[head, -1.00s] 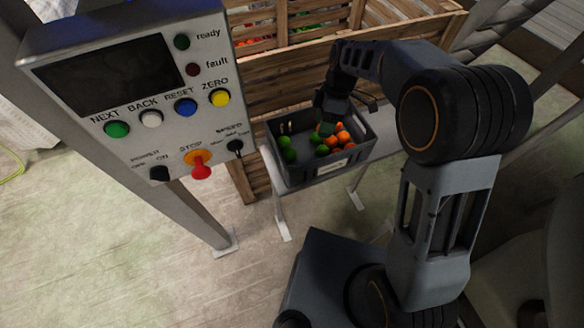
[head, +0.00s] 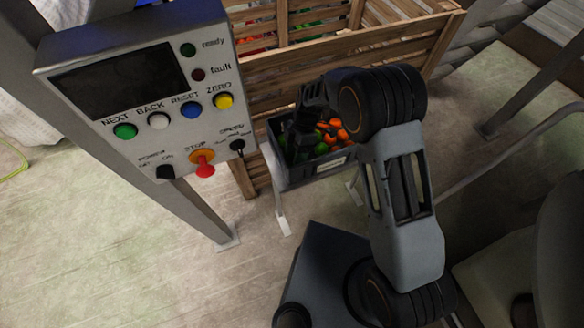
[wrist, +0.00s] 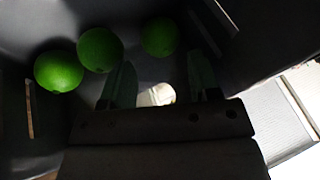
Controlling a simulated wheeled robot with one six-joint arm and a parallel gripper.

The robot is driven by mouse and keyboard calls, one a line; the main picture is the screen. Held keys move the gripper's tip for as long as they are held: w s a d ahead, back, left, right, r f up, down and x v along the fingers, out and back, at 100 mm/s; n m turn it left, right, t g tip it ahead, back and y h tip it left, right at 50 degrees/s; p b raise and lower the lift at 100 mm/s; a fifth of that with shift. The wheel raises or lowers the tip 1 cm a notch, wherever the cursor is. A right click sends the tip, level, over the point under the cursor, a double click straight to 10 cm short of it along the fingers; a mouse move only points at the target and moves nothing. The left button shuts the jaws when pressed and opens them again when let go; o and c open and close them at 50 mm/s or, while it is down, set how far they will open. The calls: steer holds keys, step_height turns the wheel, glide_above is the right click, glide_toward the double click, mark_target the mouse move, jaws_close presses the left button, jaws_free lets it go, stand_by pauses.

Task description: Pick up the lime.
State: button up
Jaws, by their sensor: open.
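Several green limes lie in a dark grey bin (head: 300,174); one lime (head: 320,148) shows in the head view just right of my gripper. In the wrist view three limes are in sight: one at the left (wrist: 58,71), one beside it (wrist: 99,49) and one further right (wrist: 160,38). My gripper (wrist: 161,80) is open, its two fingers apart inside the bin. No lime is between the fingers; the limes lie beyond the tips and to the left. A pale patch shows between the fingers; I cannot tell what it is. In the head view my arm hides the bin's left part.
Several oranges (head: 337,130) share the bin, on its right side. The bin's walls stand close around my gripper. A wooden crate (head: 330,62) stands behind. A control panel (head: 140,90) on a post is at the left.

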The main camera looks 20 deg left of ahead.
steer(key=shift+d+p+x, duration=0.2)
steer(key=shift+p+x, duration=0.8)
steer(key=shift+x, duration=1.65)
steer(key=shift+c, duration=0.4)
steer(key=shift+f, duration=0.15)
steer(key=c, duration=0.5)
steer(key=shift+b, duration=0.3)
steer(key=shift+w+d+r+b, duration=0.1)
steer(key=shift+w+r+b, duration=0.05)
steer(key=shift+r+b, duration=0.15)
step_height(320, 180, up, 11)
steer(key=b, duration=0.2)
steer(key=w+d+b, duration=0.4)
steer(key=w+d, duration=0.9)
steer(key=d, duration=0.2)
steer(key=shift+r, duration=0.15)
